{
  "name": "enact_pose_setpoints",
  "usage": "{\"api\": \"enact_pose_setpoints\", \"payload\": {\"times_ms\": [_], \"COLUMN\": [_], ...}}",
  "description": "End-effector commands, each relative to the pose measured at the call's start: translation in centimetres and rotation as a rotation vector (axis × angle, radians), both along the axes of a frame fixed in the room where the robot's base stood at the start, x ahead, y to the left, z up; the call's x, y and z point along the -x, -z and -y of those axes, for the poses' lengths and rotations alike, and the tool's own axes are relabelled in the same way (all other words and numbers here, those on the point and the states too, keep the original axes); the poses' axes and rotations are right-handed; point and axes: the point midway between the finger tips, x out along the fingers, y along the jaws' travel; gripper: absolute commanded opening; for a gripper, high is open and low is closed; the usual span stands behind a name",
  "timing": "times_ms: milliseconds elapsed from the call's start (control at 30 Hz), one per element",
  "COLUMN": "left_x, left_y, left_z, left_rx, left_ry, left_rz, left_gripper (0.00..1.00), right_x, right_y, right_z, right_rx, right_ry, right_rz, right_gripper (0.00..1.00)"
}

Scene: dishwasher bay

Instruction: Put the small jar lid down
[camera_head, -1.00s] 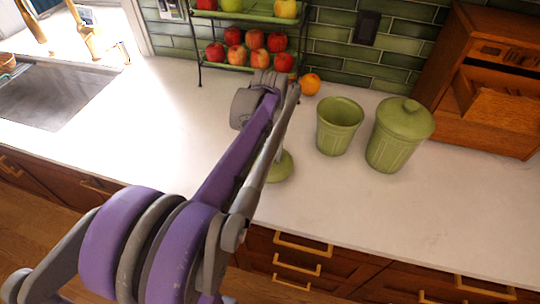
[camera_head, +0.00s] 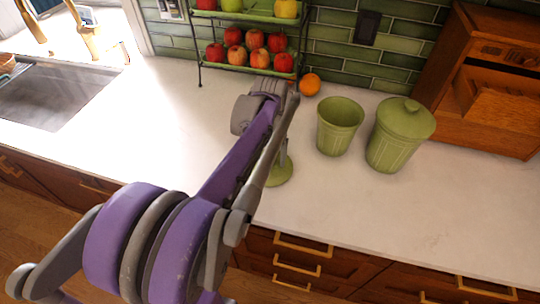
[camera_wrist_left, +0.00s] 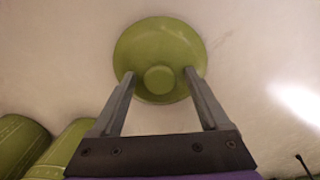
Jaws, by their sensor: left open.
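The small jar lid (camera_head: 280,174) is a round green disc with a central knob. It appears at the counter surface, partly hidden behind my left arm in the head view. In the left wrist view the lid (camera_wrist_left: 160,40) is seen from above. My left gripper (camera_wrist_left: 159,80) is open, with one fingertip on each side of the knob and a gap to it on both sides. The smaller green jar (camera_head: 338,128) stands open, without a lid, to the right of the lid. My right gripper is not in view.
A larger green jar with its lid on (camera_head: 398,138) stands beside the open one. An orange (camera_head: 309,84) and a tiered rack of apples (camera_head: 248,68) are behind. A wooden cabinet (camera_head: 490,90) is at right. The front right of the white counter (camera_head: 420,215) is clear.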

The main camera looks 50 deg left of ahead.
Motion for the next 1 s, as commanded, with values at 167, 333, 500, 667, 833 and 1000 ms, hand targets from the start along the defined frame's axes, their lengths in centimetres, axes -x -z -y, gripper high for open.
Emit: {"api": "enact_pose_setpoints", "payload": {"times_ms": [167,333,500,667,833,1000], "left_x": [0.0,0.0,0.0,0.0,0.0,0.0], "left_y": [-1.8,-5.4,-9.0,-11.3,-12.3,-12.4], "left_z": [0.0,0.0,0.0,0.0,0.0,0.0], "left_rx": [0.0,0.0,0.0,0.0,0.0,0.0], "left_ry": [-0.001,-0.001,0.0,0.0,0.0,0.0], "left_rz": [0.0,0.0,0.0,0.0,0.0,0.0], "left_gripper": [0.78,0.78,0.78,0.78,0.78,0.78], "right_x": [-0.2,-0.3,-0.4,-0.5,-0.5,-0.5], "right_y": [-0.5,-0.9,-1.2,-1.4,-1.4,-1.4], "right_z": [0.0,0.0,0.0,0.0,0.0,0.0], "right_rx": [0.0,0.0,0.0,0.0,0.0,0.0], "right_ry": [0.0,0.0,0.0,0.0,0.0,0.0], "right_rz": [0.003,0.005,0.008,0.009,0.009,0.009], "right_gripper": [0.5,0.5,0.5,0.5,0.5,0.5]}}
